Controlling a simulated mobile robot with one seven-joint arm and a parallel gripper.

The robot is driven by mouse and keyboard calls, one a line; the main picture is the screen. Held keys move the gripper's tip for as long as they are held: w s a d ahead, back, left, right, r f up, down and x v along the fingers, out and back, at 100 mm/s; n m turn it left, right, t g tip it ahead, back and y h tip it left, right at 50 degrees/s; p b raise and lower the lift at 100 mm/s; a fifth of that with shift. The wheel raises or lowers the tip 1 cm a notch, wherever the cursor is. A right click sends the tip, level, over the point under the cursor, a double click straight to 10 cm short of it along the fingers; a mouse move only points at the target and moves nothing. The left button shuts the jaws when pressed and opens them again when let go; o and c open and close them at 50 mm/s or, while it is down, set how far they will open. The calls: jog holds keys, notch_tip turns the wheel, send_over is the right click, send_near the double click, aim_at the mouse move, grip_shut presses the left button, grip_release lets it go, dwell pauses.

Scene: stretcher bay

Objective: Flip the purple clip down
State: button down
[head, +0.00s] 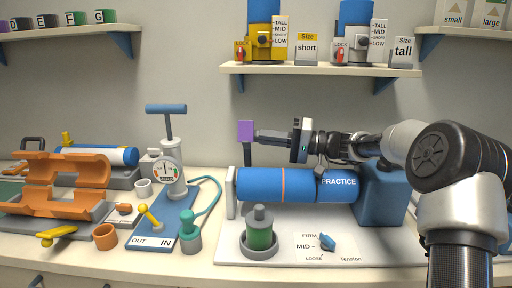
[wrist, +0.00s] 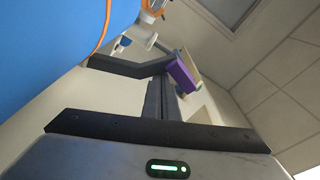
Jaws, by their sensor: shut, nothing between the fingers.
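The purple clip (head: 246,131) stands upright at the left part of the blue practice cylinder (head: 262,184), on a dark stem that rises above it. My gripper (head: 258,136) is shut and empty, pointing left, with its fingertips right beside the clip. In the wrist view the purple clip (wrist: 181,74) shows just beyond the tips of my closed fingers (wrist: 163,90), on a dark arm reaching in from the left. I cannot tell whether the fingertips touch the clip.
A green-and-grey canister (head: 259,232) and a blue tension knob (head: 327,242) stand in front of the cylinder. A pump with a gauge (head: 167,172) is at the left. A shelf (head: 320,70) with dispensers hangs above.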

jog(key=shift+s+n, duration=0.2)
jog(key=shift+n, duration=0.1)
dwell(0.4)
notch_tip(320, 180, up, 10)
jog(key=p, duration=0.2)
dwell(0.4)
